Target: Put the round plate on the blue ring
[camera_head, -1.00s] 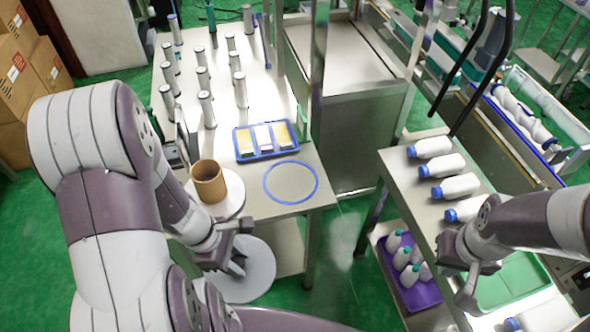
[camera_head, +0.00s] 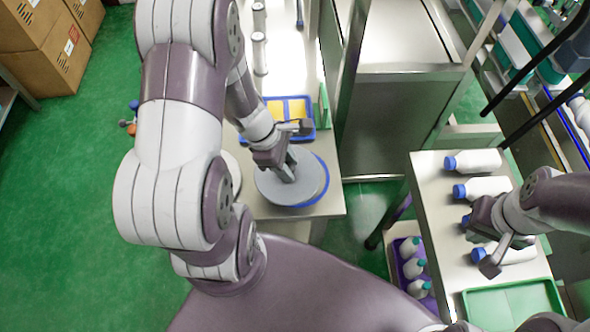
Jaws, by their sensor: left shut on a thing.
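The round plate (camera_head: 272,190) is a flat grey disc at the front of the left table. My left gripper (camera_head: 286,172) is shut on it from above. The blue ring (camera_head: 327,178) is on the table top beneath the plate. My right gripper (camera_head: 484,242) is open and empty over the right table, near the white bottles.
A blue tray (camera_head: 313,136) with yellow items lies just behind the ring. Another pale disc (camera_head: 231,168) is partly hidden by my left arm. White bottles with blue caps (camera_head: 472,161) and a green tray (camera_head: 500,290) are on the right table. A metal cabinet (camera_head: 395,120) stands behind.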

